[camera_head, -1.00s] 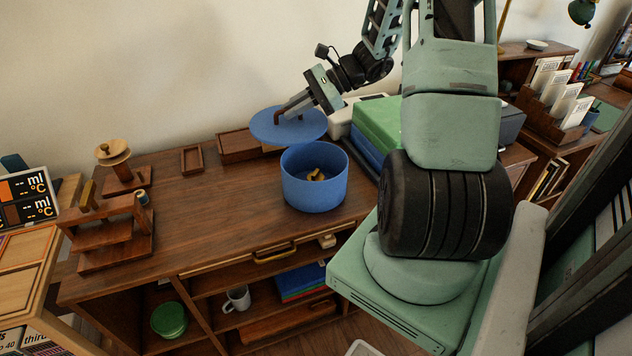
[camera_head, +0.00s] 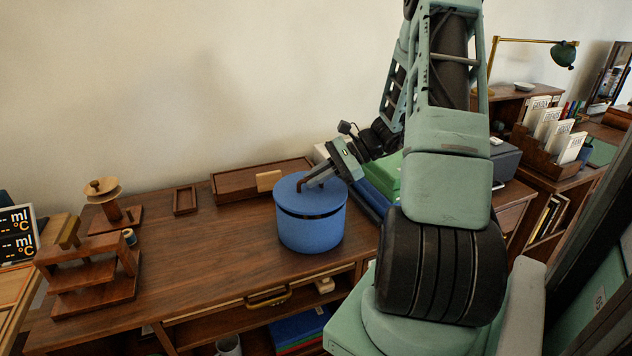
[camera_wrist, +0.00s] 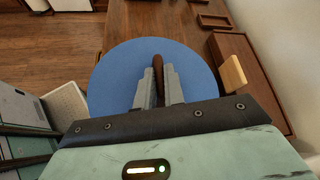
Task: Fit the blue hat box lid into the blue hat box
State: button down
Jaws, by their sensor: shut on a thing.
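The blue hat box (camera_head: 310,234) stands upright on the wooden desk. The blue hat box lid (camera_head: 291,190) is over the box's mouth, with a dark band or gap between lid and box wall. I cannot tell whether the lid is fully seated. My gripper (camera_head: 306,185) is shut on the lid's brown handle. In the wrist view the lid (camera_wrist: 112,85) fills the middle as a blue disc, and my gripper (camera_wrist: 158,82) pinches its handle. The lid hides the inside of the box and, in the wrist view, the box itself.
A wooden tray (camera_head: 235,184) lies behind the box, with a smaller tray (camera_head: 185,200) to its left. A wooden stand (camera_head: 92,275) and a spindle piece (camera_head: 110,205) are at the left. Green and blue stacked boxes (camera_head: 378,185) stand close at right. Desk left of the box is clear.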

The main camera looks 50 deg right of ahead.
jog(key=shift+f, duration=0.6)
jog(key=shift+f, duration=0.1)
jog(key=shift+f, duration=0.15)
jog(key=c, duration=1.5)
grip_release()
